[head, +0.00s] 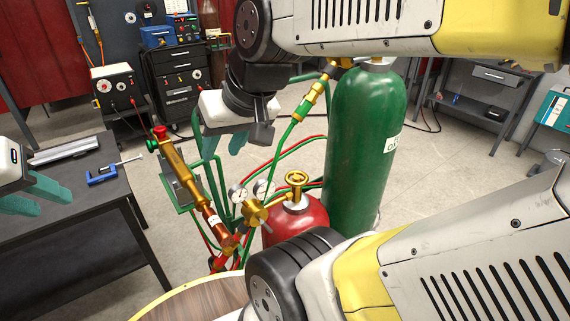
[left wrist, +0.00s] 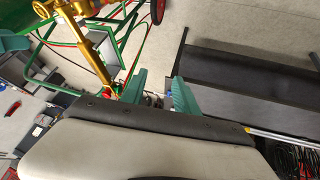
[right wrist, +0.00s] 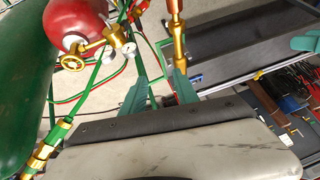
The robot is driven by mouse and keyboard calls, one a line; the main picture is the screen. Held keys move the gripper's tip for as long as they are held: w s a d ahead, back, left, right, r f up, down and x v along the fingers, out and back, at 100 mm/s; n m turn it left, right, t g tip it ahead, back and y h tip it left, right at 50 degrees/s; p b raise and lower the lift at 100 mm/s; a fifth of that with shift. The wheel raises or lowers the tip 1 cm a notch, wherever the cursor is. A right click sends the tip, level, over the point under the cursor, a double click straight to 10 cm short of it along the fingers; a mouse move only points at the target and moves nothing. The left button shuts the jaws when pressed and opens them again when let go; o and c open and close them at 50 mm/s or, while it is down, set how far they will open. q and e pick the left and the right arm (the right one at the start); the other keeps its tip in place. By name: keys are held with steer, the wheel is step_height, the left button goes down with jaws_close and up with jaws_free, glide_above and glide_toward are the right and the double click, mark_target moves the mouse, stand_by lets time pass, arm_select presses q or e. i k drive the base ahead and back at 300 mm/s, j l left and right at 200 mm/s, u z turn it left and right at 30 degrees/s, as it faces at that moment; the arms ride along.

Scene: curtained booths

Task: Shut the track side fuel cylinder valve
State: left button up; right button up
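A red fuel cylinder (head: 308,222) with a brass valve handwheel (head: 297,178) stands beside a tall green cylinder (head: 362,145). In the right wrist view the red cylinder (right wrist: 85,18) and its handwheel (right wrist: 73,62) are at the upper left. I cannot tell which side is the track side, or whether the valve is open. My right gripper (head: 226,150) is open and empty, left of and apart from the handwheel; its fingers show in the right wrist view (right wrist: 159,80). My left gripper (head: 48,201) is open and empty at the far left, near the dark table; its fingers show in the left wrist view (left wrist: 159,82).
A brass torch (head: 185,178), gauges (head: 264,189), red and green hoses and a green frame crowd the space left of the red cylinder. A dark table (head: 70,225) holds a blue clamp (head: 101,176). A round wooden top (head: 195,300) is at the bottom. Open floor lies right of the green cylinder.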

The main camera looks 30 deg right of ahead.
mark_target(297, 182)
steer(key=z, duration=1.35)
